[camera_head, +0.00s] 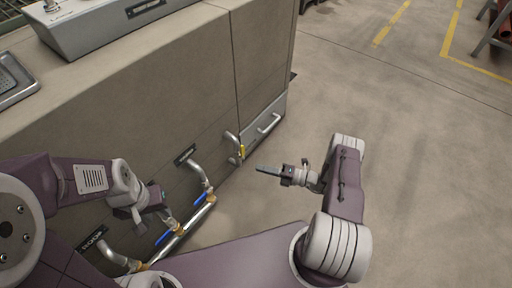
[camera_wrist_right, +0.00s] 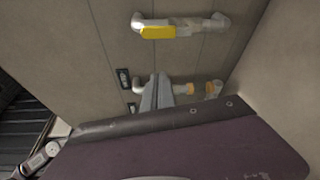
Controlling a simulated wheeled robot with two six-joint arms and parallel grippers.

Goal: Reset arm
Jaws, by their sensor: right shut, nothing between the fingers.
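My right gripper (camera_head: 262,169) is in front of the grey-brown cabinet, above open floor. Its thin fingers are together, with nothing between them, and point left toward the yellow-handled valve (camera_head: 241,152), apart from it. In the right wrist view the closed fingers (camera_wrist_right: 156,92) show in the middle, with the yellow handle (camera_wrist_right: 158,32) above them. My left gripper (camera_head: 152,203) hangs at the lower left, close to the cabinet front and the blue-handled pipes. Its fingertips are small and partly hidden, so I cannot tell how far apart they are.
Metal pipes (camera_head: 201,178) with blue handles (camera_head: 165,238) stick out from the cabinet front (camera_head: 150,100). Concrete floor (camera_head: 400,130) at the right is clear.

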